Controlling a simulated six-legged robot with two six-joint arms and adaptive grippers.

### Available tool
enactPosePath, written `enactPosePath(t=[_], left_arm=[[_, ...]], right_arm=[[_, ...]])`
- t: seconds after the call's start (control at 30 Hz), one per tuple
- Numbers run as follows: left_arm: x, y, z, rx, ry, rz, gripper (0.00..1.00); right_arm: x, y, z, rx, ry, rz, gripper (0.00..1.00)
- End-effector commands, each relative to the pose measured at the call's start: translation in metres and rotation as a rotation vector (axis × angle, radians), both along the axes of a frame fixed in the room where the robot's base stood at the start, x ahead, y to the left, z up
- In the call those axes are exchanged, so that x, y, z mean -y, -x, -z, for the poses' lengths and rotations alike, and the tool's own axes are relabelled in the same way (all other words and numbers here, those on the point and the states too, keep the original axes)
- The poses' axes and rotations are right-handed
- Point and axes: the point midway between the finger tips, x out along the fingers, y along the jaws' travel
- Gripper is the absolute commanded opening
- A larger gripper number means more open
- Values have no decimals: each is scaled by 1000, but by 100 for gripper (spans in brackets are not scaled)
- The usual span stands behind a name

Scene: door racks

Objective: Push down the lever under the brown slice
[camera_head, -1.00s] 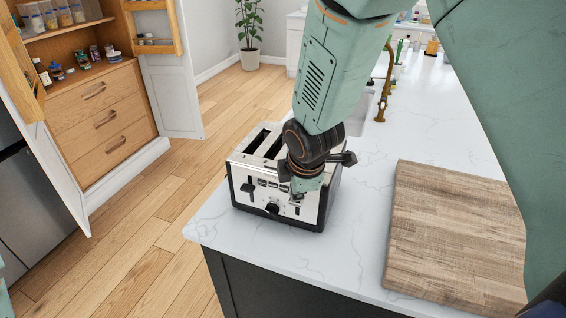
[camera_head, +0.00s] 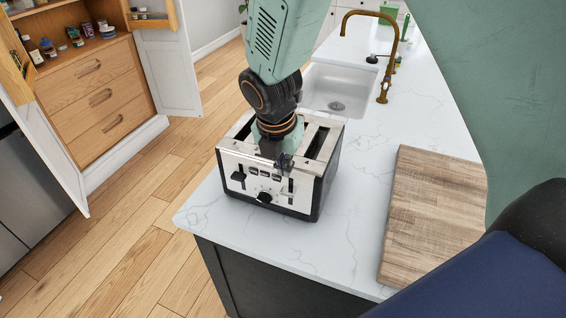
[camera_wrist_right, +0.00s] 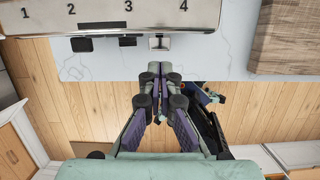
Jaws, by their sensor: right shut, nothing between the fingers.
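A silver and black toaster (camera_head: 268,187) stands on the white counter near its front corner. A black left lever (camera_head: 238,176) and a right lever (camera_head: 291,188) show on its front face, with a black knob (camera_head: 264,197) low between them. My right gripper (camera_head: 284,162) is shut and empty at the toaster's upper front edge, above the right lever. In the right wrist view its closed fingertips (camera_wrist_right: 153,70) lie just short of the toaster's front, marked 1 to 4 (camera_wrist_right: 110,12). No brown slice can be made out; my arm hides part of the slots. My left gripper is not in view.
A wooden board (camera_head: 430,215) lies on the counter right of the toaster. A sink (camera_head: 335,92) with a brass faucet (camera_head: 384,60) is behind it. The counter (camera_head: 345,240) is clear between toaster and board. An open wooden cabinet (camera_head: 100,90) stands across the floor.

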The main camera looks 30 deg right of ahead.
Motion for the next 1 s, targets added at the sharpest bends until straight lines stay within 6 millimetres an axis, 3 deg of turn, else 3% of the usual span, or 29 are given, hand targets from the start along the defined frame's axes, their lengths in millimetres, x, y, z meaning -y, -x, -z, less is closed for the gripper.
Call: enactPosePath(t=[0.17, 0.27, 0.47, 0.7, 1.0], left_arm=[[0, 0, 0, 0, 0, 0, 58], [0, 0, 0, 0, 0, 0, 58], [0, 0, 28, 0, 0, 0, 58], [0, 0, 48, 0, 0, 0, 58], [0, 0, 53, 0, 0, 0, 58]], right_arm=[[2, -1, 10, -8, 5, -29, 0], [4, -3, 26, -11, 2, -26, 0], [9, -9, 54, -6, 2, -26, 0], [13, -13, 67, -5, 3, -29, 0], [14, -14, 69, -5, 3, -29, 0]])
